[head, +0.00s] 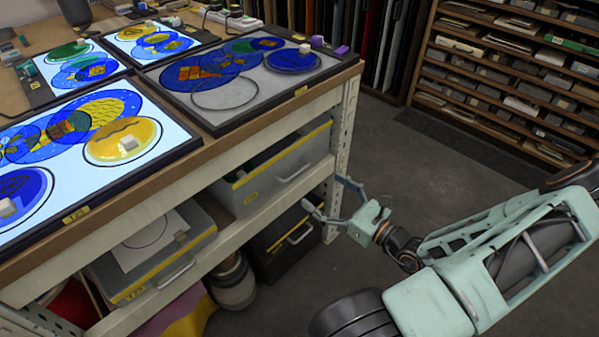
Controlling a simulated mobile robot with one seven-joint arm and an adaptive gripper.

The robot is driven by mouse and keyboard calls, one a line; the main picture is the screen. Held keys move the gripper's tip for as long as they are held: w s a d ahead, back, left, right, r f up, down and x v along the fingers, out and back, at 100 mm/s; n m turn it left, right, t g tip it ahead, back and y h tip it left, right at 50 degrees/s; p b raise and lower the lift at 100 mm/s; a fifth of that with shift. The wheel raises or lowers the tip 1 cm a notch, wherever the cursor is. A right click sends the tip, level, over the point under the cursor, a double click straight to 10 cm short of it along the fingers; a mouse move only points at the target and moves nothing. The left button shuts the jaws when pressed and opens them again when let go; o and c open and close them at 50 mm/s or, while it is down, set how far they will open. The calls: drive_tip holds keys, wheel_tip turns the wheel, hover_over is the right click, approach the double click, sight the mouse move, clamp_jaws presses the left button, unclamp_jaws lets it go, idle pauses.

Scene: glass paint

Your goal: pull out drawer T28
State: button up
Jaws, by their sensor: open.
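Several drawer-like bins with pull handles sit under the workbench. A grey bin (270,172) with a yellow strip is on the upper right, its handle (295,172) facing out. A second grey bin (195,222) is at the lower left, with a sheet on top. A black bin (283,243) with a yellow strip is on the lower right. The labels are too small to read, so I cannot tell which one is T28. My gripper (322,194) is open and empty, by the bench's right leg, its fingers pointing left towards the bins. It appears apart from every handle.
The bench top holds lit panels (75,143) with coloured glass circles and a grey panel (268,92). A perforated metal leg (342,135) stands close to my gripper. A dark round container (233,283) is under the bench. Open floor (440,165) lies right, before crowded shelves (515,75).

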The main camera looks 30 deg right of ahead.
sight(298, 172)
drive_tip(key=b+x, duration=0.2)
drive_tip(key=x, duration=0.8)
drive_tip(key=shift+a+f, duration=0.1)
drive_tip(key=shift+f, duration=0.05)
drive_tip(key=shift+c, duration=0.6)
drive_tip(key=c, duration=1.2)
drive_tip(key=shift+s, duration=0.1)
drive_tip(key=shift+c, duration=0.3)
